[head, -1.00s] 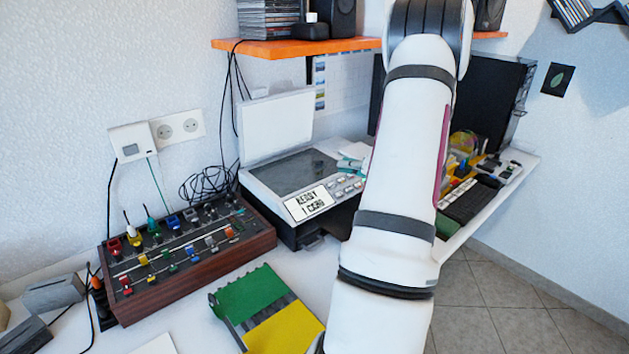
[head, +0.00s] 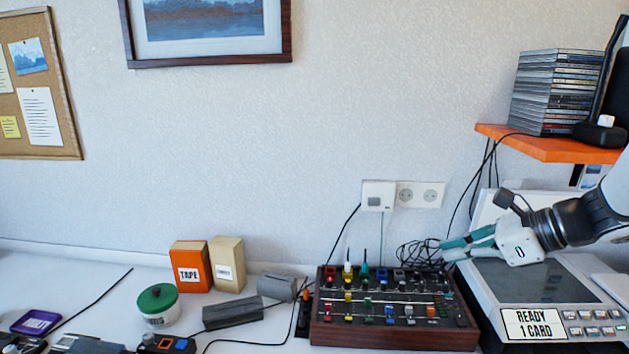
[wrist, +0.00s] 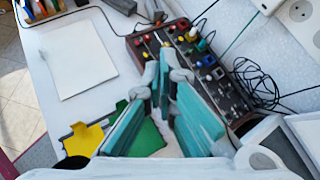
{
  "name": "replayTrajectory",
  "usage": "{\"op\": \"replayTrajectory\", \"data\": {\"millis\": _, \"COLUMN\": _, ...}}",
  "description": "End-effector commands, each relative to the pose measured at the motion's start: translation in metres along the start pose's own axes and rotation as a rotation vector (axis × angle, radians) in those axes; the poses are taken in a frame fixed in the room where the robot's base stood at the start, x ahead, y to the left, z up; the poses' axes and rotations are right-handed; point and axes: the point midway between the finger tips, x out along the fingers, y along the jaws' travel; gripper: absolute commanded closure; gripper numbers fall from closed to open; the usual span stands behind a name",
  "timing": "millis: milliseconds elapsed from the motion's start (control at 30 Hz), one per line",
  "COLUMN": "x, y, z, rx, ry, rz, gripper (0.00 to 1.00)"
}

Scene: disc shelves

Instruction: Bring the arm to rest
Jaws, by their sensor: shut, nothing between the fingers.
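My gripper (head: 447,250) is at the right of the head view, in the air above the scanner's left side and near the right end of the mixer box. Its teal fingers are shut and empty. In the wrist view, my gripper (wrist: 164,72) points over the counter with its fingertips together. My white arm reaches in from the right edge of the head view; most of it is out of view.
The wooden-sided mixer box (head: 395,336) with coloured knobs stands below and left of the gripper. The scanner (head: 556,290) has its lid raised. An orange shelf (head: 545,146) with stacked discs overhangs. Green and yellow pieces (wrist: 88,141) lie below the fingers.

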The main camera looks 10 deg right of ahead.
Motion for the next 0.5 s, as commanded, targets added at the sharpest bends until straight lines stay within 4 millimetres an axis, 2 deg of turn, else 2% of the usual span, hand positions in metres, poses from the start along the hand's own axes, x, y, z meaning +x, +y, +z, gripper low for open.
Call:
{"op": "replayTrajectory", "data": {"millis": 33, "x": 0.002, "y": 0.030, "z": 0.023, "rx": -0.149, "ry": 0.037, "rz": 0.066, "gripper": 1.00}}
{"op": "replayTrajectory", "data": {"millis": 100, "x": 0.003, "y": 0.068, "z": 0.041, "rx": -0.351, "ry": 0.089, "rz": 0.151, "gripper": 1.00}}
{"op": "replayTrajectory", "data": {"millis": 200, "x": -0.001, "y": 0.118, "z": 0.057, "rx": -0.644, "ry": 0.154, "rz": 0.270, "gripper": 1.00}}
{"op": "replayTrajectory", "data": {"millis": 400, "x": -0.027, "y": 0.200, "z": 0.067, "rx": -1.249, "ry": 0.262, "rz": 0.478, "gripper": 1.00}}
{"op": "replayTrajectory", "data": {"millis": 500, "x": -0.046, "y": 0.228, "z": 0.065, "rx": -1.554, "ry": 0.310, "rz": 0.567, "gripper": 1.00}}
